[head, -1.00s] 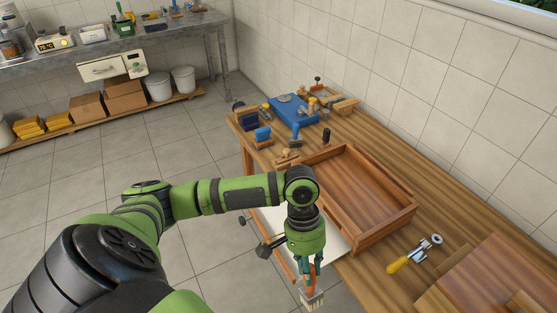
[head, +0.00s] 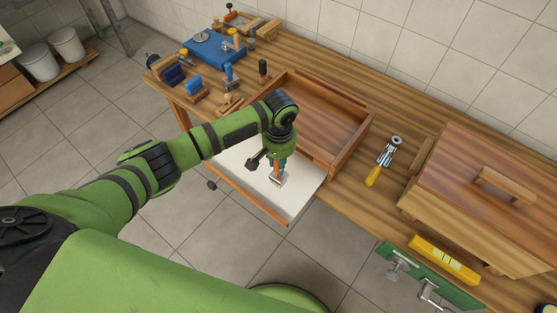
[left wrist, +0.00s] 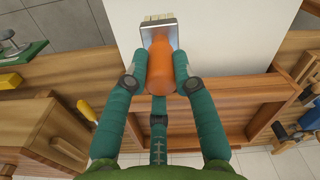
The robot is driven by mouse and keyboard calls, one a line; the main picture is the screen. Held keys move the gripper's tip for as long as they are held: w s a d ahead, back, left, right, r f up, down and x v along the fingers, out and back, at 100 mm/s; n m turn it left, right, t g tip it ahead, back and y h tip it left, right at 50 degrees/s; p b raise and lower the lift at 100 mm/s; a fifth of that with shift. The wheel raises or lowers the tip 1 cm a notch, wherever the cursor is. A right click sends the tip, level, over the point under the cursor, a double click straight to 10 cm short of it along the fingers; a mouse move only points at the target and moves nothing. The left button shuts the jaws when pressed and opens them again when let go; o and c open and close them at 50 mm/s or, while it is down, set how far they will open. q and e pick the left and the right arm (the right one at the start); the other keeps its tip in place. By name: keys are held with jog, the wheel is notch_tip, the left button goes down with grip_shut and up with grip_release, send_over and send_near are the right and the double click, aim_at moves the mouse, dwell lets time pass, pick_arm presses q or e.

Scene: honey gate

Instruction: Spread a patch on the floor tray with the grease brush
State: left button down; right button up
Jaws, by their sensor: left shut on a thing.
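My left gripper (head: 278,166) is shut on the orange handle of the grease brush (head: 277,181), whose bristles point down over the white tray. In the left wrist view the brush (left wrist: 163,62) sits between the teal fingers, with its metal band and pale bristles pointing away from the gripper. The white floor tray (head: 232,165) lies at the front of the wooden hive box, and no patch shows on it. It also fills the middle of the left wrist view (left wrist: 225,35). Whether the bristles touch the tray I cannot tell. My right gripper is out of view.
The open wooden box (head: 320,115) stands right behind the tray. A yellow-handled tool (head: 384,160) lies on the bench to its right, beside a lidded wooden box (head: 480,190). A blue case (head: 214,48) and several small tools stand at the bench's left end.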

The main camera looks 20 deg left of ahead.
pick_arm(q)
jog(key=shift+r+p, duration=0.15)
jog(key=shift+p, duration=0.25)
notch_tip(320, 180, down, 4)
jog(key=shift+s+f+b, duration=0.1)
jog(key=shift+b, duration=0.8)
jog(key=w+a+b, duration=0.1)
jog(key=w+a, duration=0.1)
jog(key=a, duration=0.5)
jog(key=w+a+b, duration=0.1)
jog(key=w+a, duration=0.2)
jog(key=a, duration=0.5)
jog(key=shift+w+a+b, duration=0.2)
jog(key=shift+w+b, duration=0.15)
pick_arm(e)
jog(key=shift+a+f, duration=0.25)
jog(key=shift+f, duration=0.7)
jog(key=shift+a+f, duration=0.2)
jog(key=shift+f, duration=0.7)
pick_arm(q)
jog(key=shift+f, duration=0.25)
